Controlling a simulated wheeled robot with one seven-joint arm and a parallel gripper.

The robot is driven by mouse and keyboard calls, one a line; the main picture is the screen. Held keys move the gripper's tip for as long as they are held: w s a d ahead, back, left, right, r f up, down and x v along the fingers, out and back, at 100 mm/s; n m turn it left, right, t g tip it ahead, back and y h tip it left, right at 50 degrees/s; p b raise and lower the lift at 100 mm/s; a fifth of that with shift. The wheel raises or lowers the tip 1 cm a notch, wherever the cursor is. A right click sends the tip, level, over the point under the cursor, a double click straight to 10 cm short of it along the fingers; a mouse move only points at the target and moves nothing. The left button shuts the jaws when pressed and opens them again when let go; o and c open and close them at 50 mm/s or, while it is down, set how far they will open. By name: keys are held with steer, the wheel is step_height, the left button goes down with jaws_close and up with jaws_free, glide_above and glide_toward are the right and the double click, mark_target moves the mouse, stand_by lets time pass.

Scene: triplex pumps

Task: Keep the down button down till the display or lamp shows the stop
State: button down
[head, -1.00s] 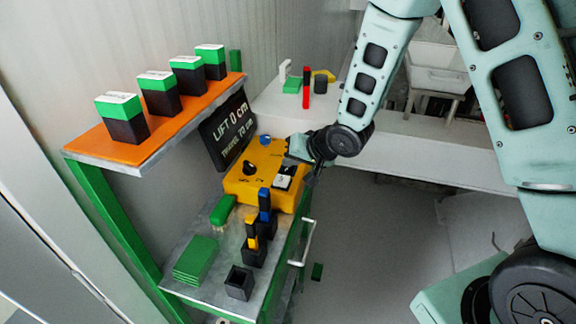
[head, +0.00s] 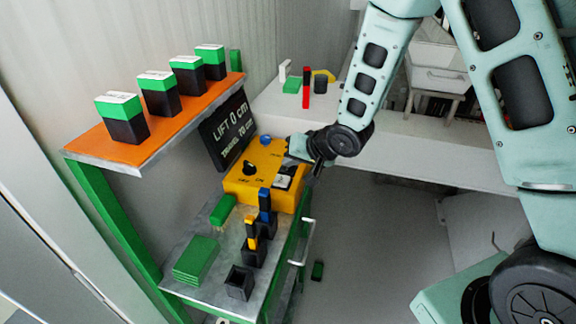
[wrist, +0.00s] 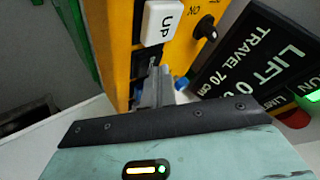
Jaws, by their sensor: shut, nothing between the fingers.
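The yellow control box (head: 235,186) stands on the bench, with a white UP button (wrist: 162,22) and a black knob (wrist: 205,28) on its face. The dark display (head: 228,130) behind it reads LIFT 0 cm and TRAVEL 70 cm; it also shows in the wrist view (wrist: 240,75). My gripper (wrist: 157,75) is shut and empty, its fingertips at the box face beside the UP button. The down button is hidden by the fingers, so I cannot tell whether it is pressed. In the head view my gripper (head: 298,150) is over the box's right end.
An orange shelf (head: 90,148) holds several green-and-black blocks. Blue and yellow pieces in black holders and a green stack (head: 196,260) stand on the bench (head: 205,292). A pale counter (head: 400,140) runs behind my arm.

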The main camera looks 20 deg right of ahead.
mark_target(291, 169)
steer(key=shift+r+p, duration=0.9)
steer(key=shift+r, duration=0.05)
step_height(291, 169, up, 5)
steer(key=p, duration=0.4)
stand_by(0.4)
